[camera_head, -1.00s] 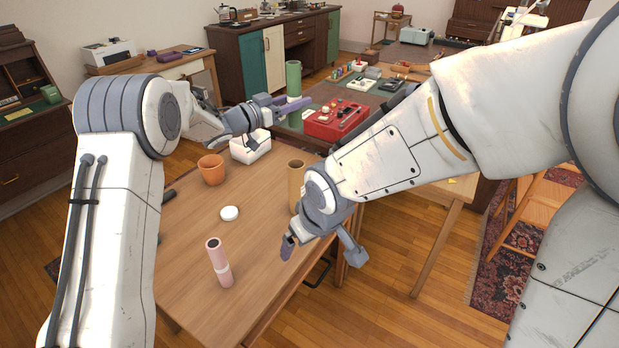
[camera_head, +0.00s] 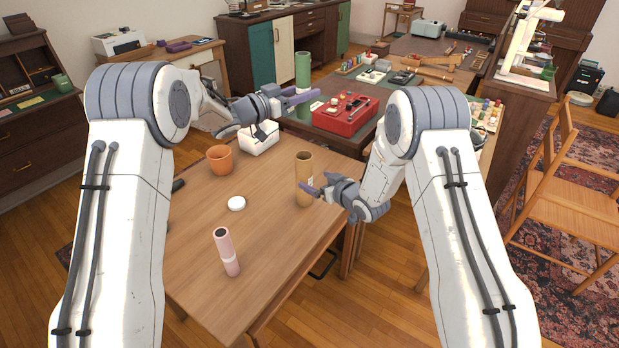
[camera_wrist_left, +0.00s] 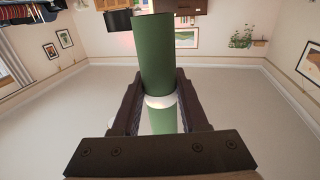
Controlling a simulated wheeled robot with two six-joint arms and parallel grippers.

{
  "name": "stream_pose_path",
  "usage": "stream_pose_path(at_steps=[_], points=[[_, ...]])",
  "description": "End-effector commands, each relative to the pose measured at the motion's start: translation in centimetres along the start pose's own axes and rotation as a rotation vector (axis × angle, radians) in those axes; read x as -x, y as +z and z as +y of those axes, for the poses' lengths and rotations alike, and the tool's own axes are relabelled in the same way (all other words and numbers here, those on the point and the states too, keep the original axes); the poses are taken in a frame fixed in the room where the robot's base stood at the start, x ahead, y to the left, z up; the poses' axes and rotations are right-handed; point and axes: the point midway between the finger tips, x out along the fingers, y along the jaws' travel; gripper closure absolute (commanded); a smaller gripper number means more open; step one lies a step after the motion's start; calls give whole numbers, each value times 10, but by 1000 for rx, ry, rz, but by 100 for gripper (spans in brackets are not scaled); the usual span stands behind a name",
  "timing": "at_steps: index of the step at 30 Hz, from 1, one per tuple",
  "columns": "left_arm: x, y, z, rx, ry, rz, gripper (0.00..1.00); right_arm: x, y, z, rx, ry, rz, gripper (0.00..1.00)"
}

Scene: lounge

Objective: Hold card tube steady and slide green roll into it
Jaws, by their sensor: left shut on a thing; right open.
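The card tube (camera_head: 303,172) is brown and stands upright near the table's right edge. My right gripper (camera_head: 316,186) is open beside its lower right side, and one finger overlaps the tube in the head view. I cannot tell whether it touches. The green roll (camera_head: 302,70) is upright, and my left gripper (camera_head: 298,98) is shut on it, above and beyond the tube. In the left wrist view the roll (camera_wrist_left: 156,60) sits between both fingers, with a pale band at the grip. The roll's lower end is partly hidden by the fingers.
On the wooden table (camera_head: 190,255) stand a pink tube (camera_head: 226,252), a white disc (camera_head: 236,203), an orange pot (camera_head: 220,159) and a white box (camera_head: 260,140). A red box (camera_head: 345,113) is on the table behind.

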Motion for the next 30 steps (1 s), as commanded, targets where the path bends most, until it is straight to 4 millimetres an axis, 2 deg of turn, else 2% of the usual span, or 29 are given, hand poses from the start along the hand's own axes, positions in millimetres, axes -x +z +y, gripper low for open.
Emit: stream_pose_path(at_steps=[9,15,21,30], points=[[0,0,0,0,0,1,100,-59,1,-1,1,-1,-1,3],[0,0,0,0,0,1,100,-91,0,-1,1,-1,0,3],[0,0,0,0,0,1,100,-107,0,-1,0,0,-2,3],[0,0,0,0,0,1,100,-110,0,-1,0,0,-2,3]])
